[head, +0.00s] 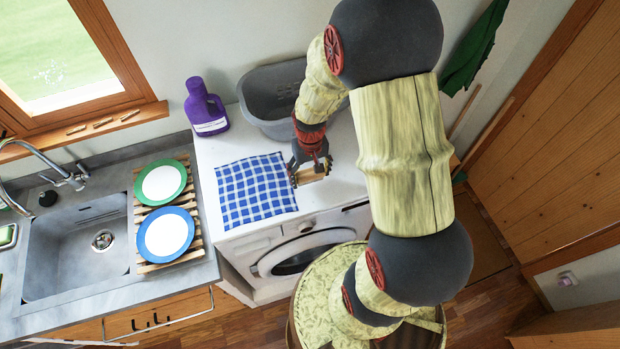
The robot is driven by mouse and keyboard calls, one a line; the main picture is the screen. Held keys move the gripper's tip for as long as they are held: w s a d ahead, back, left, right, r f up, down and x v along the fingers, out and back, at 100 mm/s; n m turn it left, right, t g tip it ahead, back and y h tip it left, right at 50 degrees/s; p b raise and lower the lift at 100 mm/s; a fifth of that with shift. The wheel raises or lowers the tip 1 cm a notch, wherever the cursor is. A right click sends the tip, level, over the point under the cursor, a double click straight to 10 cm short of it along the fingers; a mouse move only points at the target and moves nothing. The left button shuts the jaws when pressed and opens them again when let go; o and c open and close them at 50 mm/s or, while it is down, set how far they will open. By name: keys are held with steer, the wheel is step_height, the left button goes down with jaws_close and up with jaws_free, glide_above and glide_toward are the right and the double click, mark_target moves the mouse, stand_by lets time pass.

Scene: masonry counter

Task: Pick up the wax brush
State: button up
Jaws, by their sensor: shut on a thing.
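My gripper (308,172) is over the white washing machine top (332,196), just right of the blue checked cloth. It is shut on a small tan wooden piece, which looks like the wax brush (311,175). The brush is small in this view, and the fingers cover part of it. I cannot tell whether it touches the surface below or is held just above it.
The blue checked cloth (256,190) lies left of my gripper. A grey tub (262,98) and a purple bottle (206,108) stand behind. Two plates, green-rimmed (161,183) and blue-rimmed (166,235), lie on a wooden rack beside the sink (65,258).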

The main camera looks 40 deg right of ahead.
steer(key=s+d+r+b, duration=0.1)
steer(key=s+d+r, duration=0.3)
steer(key=s+r, duration=0.6)
steer(key=s, duration=0.3)
steer(key=shift+s+d+r, duration=0.15)
steer(key=shift+s, duration=0.05)
steer(key=o, duration=0.7)
steer(key=c, duration=0.4)
